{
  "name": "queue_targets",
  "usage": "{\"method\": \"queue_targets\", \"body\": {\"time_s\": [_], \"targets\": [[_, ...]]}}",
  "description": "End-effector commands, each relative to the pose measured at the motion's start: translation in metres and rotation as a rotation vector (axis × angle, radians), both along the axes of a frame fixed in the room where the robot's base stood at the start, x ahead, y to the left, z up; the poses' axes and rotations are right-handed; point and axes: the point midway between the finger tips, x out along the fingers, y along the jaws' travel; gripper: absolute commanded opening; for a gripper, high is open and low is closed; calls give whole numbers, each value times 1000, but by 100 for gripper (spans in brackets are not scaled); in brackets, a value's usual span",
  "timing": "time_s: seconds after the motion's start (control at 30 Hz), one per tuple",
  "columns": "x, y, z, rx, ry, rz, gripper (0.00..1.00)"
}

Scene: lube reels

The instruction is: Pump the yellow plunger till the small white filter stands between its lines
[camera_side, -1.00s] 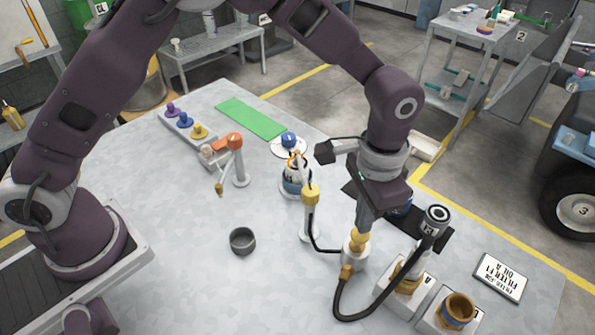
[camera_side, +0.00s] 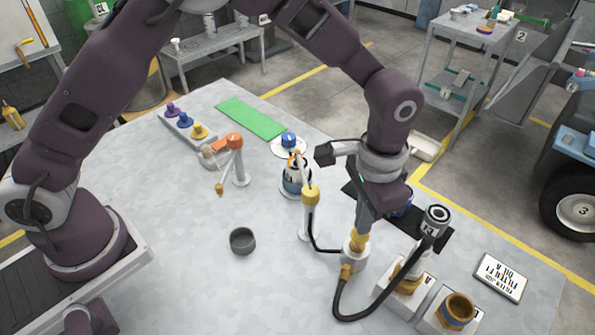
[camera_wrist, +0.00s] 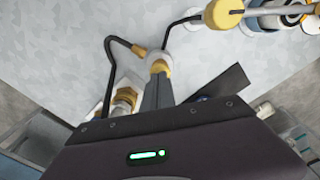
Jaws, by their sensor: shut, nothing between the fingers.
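The yellow plunger (camera_side: 357,243) stands on a white pump body at the front right of the table. My gripper (camera_side: 362,229) points down with its fingers shut and empty, tips at the top of the plunger. In the wrist view, my gripper (camera_wrist: 158,82) covers part of the plunger (camera_wrist: 158,64). I cannot tell whether tips and plunger touch.
A yellow-topped post (camera_side: 311,195) with a black hose stands left of the pump. A brass cup (camera_side: 458,308) and a lettered sign (camera_side: 501,277) are at the right. A grey cup (camera_side: 242,240) stands left on mostly clear table.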

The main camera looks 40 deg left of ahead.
Motion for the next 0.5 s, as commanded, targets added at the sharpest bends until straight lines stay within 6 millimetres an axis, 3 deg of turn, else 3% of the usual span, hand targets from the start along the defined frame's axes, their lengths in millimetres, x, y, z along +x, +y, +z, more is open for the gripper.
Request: {"method": "queue_targets", "body": {"time_s": [0.5], "targets": [[0,0,-21,1,1,0,0]]}}
